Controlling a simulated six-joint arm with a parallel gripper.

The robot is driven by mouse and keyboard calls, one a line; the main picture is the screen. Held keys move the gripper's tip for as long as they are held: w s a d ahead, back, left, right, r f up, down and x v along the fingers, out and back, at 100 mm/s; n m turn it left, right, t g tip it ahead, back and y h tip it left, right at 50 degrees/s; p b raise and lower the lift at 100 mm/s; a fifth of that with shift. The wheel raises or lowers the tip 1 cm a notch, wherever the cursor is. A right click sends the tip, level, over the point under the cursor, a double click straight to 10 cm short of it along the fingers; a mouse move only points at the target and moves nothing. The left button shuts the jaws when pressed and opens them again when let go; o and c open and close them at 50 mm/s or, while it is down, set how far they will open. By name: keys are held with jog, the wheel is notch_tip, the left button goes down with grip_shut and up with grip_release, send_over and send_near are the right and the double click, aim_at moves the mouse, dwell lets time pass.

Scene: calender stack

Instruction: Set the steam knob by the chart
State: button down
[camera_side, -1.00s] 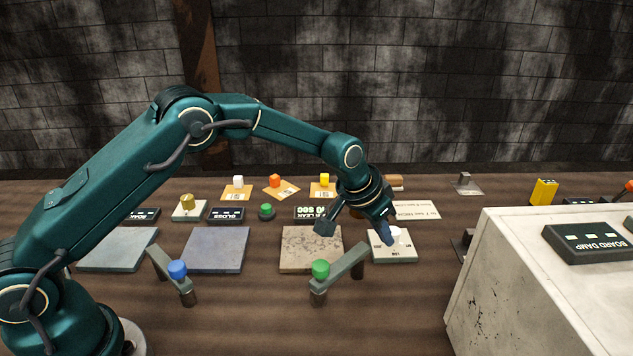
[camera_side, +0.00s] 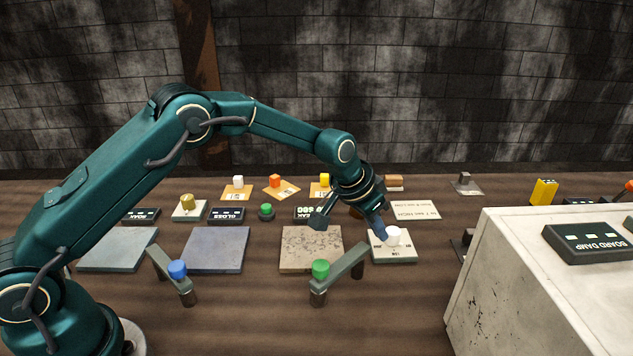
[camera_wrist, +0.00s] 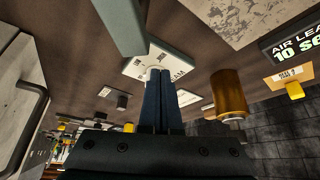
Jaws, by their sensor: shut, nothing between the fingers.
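The white knob (camera_side: 393,236) stands on a white marked plate (camera_side: 395,253) right of centre in the side view. The plate also shows in the wrist view (camera_wrist: 137,68), partly hidden by my fingers; I cannot make out the knob there. My gripper (camera_side: 381,233) points down with its fingers shut together and empty. Its tips are just left of the knob in the side view; I cannot tell whether they touch it. In the wrist view the shut fingers (camera_wrist: 159,74) reach over the plate. A white printed card (camera_side: 416,210), perhaps the chart, lies behind the plate; its text is unreadable.
A speckled slab (camera_side: 298,250) lies left of the plate. A green-knobbed bar (camera_side: 345,270) stands in front. A brass cylinder (camera_wrist: 229,92) stands near my fingers.

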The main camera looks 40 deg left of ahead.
jog(key=shift+w+a, duration=0.2)
jog(key=shift+a, duration=0.05)
dwell(0.3)
jog(key=shift+s+a, duration=0.1)
jog(key=shift+s+a, duration=0.1)
jog(key=shift+s, duration=0.15)
notch_tip(320, 180, up, 6)
dwell(0.6)
jog(key=shift+s+d+f, duration=0.1)
jog(key=shift+d+f, duration=0.3)
jog(key=shift+f, duration=0.6)
jog(key=shift+s+d+f, duration=0.1)
jog(key=shift+d+f, duration=0.35)
jog(key=shift+f, duration=0.55)
jog(key=shift+s+d+f, duration=0.1)
jog(key=shift+d+f, duration=0.3)
jog(key=shift+f, duration=0.6)
